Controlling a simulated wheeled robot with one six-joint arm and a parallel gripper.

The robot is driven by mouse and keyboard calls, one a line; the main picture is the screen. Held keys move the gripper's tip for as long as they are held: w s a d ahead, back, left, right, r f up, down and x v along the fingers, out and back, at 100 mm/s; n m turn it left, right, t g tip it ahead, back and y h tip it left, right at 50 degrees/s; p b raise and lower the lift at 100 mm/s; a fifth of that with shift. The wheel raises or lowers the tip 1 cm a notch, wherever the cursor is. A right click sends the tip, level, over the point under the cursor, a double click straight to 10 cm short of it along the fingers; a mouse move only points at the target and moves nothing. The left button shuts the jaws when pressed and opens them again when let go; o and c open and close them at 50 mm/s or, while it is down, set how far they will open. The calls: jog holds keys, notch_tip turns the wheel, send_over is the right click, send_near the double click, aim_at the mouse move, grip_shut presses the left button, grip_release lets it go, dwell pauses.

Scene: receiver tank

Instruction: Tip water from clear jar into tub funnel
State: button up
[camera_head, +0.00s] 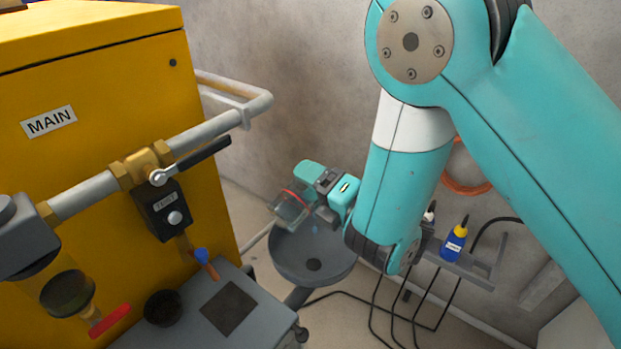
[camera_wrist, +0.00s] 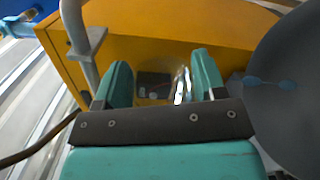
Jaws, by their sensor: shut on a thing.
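My gripper (camera_head: 303,190) is shut on the clear jar (camera_head: 290,208), which has a red band. In the camera_head view the jar is tilted above the left rim of the wide grey tub funnel (camera_head: 290,265). Small blue drops (camera_head: 315,230) show in the air between the jar and the funnel. In the wrist view my gripper's two teal fingers (camera_wrist: 162,80) flank the jar, seen as bright glints (camera_wrist: 182,86). The funnel (camera_wrist: 285,110) fills the right side there, with blue drops in front of it. The water level inside the jar cannot be made out.
A yellow cabinet (camera_head: 80,140) marked MAIN stands left, with a pipe, valve and glass bowl in front. A blue bottle with yellow cap (camera_head: 454,243) stands on a wall shelf at right. Black cables hang below it.

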dwell(0.3)
jog(key=shift+w+d+r+m+p, duration=0.15)
jog(key=shift+r+m+p, duration=0.05)
jog(key=shift+m+p, duration=0.8)
jog(key=shift+w+f+m+p, duration=0.1)
jog(key=shift+f+m+p, duration=0.05)
jog(key=shift+m+p, duration=0.2)
jog(key=shift+d, duration=0.1)
jog(key=shift+w+m+p, duration=0.1)
jog(key=shift+m+p, duration=0.25)
jog(key=shift+p, duration=0.2)
jog(key=shift+d+m+p, duration=0.1)
jog(key=shift+m+p, duration=0.2)
jog(key=shift+m, duration=0.2)
